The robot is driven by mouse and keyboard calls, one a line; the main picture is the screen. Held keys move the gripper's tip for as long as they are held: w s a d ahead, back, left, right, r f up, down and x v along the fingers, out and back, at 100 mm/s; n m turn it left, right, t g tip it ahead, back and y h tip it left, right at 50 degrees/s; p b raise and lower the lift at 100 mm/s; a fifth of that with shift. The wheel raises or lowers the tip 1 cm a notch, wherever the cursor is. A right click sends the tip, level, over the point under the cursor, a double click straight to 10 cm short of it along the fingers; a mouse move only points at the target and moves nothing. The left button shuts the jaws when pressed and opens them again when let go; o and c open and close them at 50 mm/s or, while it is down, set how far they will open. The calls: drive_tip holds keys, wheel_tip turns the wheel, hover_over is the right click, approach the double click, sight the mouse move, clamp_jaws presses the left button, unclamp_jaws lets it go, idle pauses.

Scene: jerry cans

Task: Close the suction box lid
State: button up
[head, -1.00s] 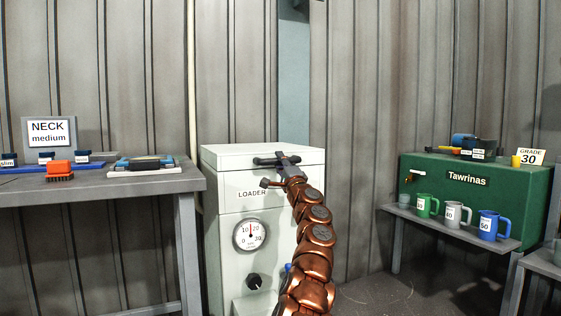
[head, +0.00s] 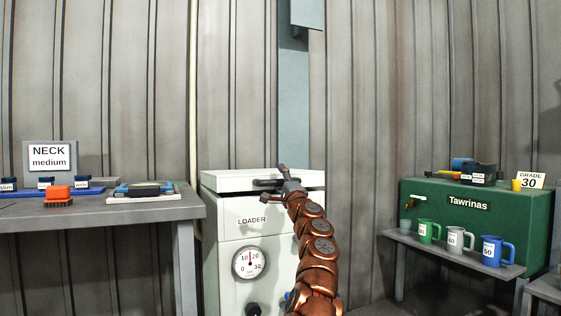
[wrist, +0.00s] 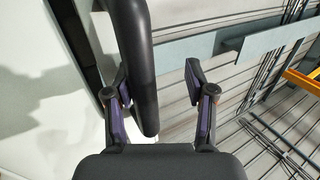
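The suction box (head: 228,239) is a white cabinet marked LOADER with a round gauge, in the middle of the head view. Its white lid (head: 225,181) lies across the top, with a thin dark line along the front seam; I cannot tell whether it is slightly raised. A dark bar handle (head: 266,184) is on the lid's front. My gripper (head: 285,174) is at this handle and partly covers it. In the wrist view, the thick black handle (wrist: 135,50) runs between the open fingers of my gripper (wrist: 158,82), close to the left finger and apart from the right one.
A grey table (head: 100,213) with a NECK sign (head: 48,157) and an orange brush (head: 57,194) stands left. A green Tawrinas box (head: 425,201) stands right, with several mugs on a shelf (head: 455,258) before it. A corrugated wall (head: 120,80) is behind.

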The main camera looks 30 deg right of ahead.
drive_tip(key=shift+s+d+r, duration=0.1)
drive_tip(key=shift+r, duration=1.6)
drive_tip(key=shift+s+r, duration=0.1)
drive_tip(key=shift+r, duration=1.6)
drive_tip(key=s+f+b, duration=0.2)
drive_tip(key=s+f, duration=0.1)
drive_tip(key=f, duration=0.5)
drive_tip(key=shift+s+a+f+b, duration=0.2)
drive_tip(key=shift+a+f+b, duration=0.05)
drive_tip(key=shift+b, duration=0.1)
